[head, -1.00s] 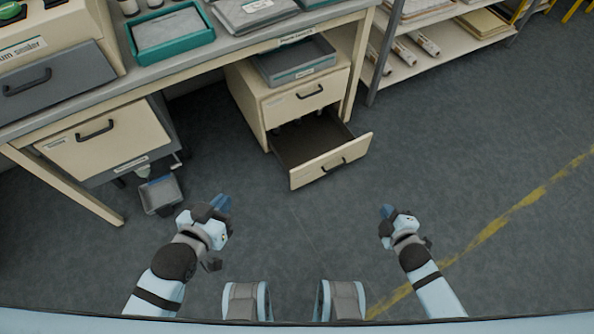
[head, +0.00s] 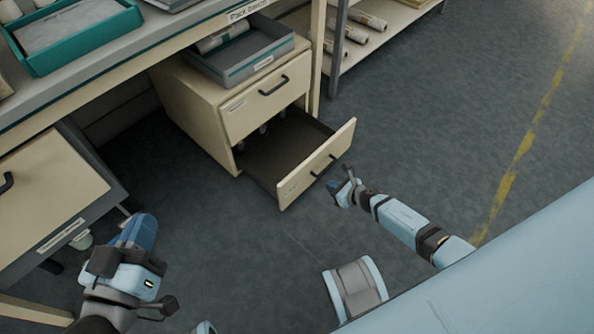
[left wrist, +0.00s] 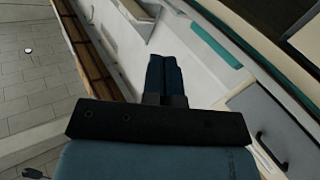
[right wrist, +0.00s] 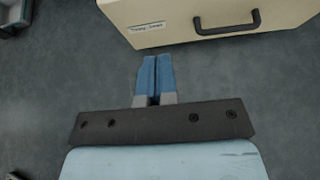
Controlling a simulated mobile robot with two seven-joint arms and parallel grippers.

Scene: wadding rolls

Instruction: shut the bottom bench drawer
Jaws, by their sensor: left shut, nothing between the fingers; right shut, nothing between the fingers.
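The bottom bench drawer (head: 318,166) is pulled out of the cream cabinet (head: 188,98) under the bench, and its dark inside (head: 268,150) shows. Its front has a dark bar handle, which shows large at the top of the right wrist view (right wrist: 228,22) with a label beside it. My right gripper (head: 340,186) is shut and empty, low in front of the drawer front, just short of it. Its blue fingers (right wrist: 155,78) point at the front with a small gap of floor in that view. My left gripper (head: 138,232) is shut and empty, away to the left.
The upper drawer (head: 265,103) of the cabinet is shut, with a grey tray (head: 240,62) above it. Another cream unit (head: 40,185) stands at the left near my left gripper. Shelves with rolls (head: 362,38) stand behind at the right. The floor (head: 440,130) to the right is clear.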

